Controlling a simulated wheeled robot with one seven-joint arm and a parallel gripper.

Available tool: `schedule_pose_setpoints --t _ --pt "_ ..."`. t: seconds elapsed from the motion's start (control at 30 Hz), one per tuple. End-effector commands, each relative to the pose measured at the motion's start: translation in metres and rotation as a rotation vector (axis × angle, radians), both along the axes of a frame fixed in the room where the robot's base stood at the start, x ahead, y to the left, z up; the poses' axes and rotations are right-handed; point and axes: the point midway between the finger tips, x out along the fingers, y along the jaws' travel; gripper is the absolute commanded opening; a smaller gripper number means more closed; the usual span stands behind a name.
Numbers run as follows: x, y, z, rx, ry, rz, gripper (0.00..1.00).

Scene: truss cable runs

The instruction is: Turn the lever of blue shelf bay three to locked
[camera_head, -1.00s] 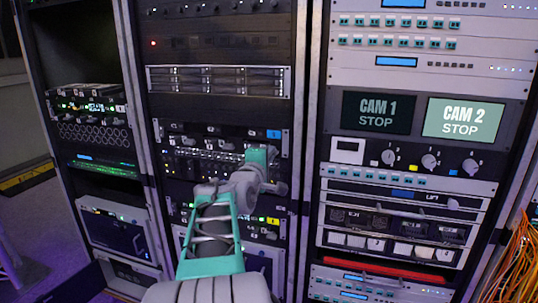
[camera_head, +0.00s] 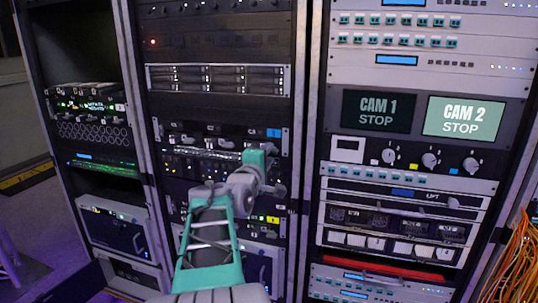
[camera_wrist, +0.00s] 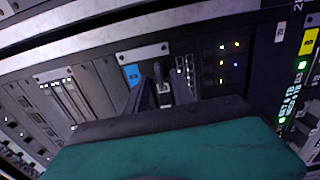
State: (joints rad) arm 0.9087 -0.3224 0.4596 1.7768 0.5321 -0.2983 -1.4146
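The blue-labelled shelf is in the middle rack; its blue label (camera_head: 273,134) is at the right end in the head view. The label also shows in the wrist view (camera_wrist: 131,75). My gripper (camera_wrist: 164,90) is at the shelf face, close to the blue label. Its two dark fingers stand apart in the wrist view, with a small dark lever-like part with a pale spot (camera_wrist: 163,87) between them. I cannot tell whether they touch it. In the head view my wrist hides the shelf's lower right, and the bay numbers and lever positions are too small to read.
A yellow-labelled unit (camera_head: 272,220) sits lower in the same rack. The right rack has CAM 1 (camera_head: 378,112) and CAM 2 (camera_head: 462,118) screens, with knobs below. Orange cables (camera_head: 520,262) hang at the far right. The rack's metal rail (camera_wrist: 100,30) runs close by.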

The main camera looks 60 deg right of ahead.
Motion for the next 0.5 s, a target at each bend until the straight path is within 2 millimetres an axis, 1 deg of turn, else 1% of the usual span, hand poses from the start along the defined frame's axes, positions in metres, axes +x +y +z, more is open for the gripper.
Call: schedule_pose_setpoints --t 0.03,0.1,0.23,0.33,0.5 --pt "0.0 0.011 0.0 -0.003 -0.002 0.004 0.29" --pt "-0.002 0.027 0.001 -0.003 -0.002 0.005 0.29" --pt "-0.007 0.05 0.0 -0.002 -0.001 0.004 0.29" --pt "-0.009 0.059 0.0 -0.001 0.0 0.002 0.29" --pt "-0.01 0.061 0.0 0.0 0.0 0.001 0.29"
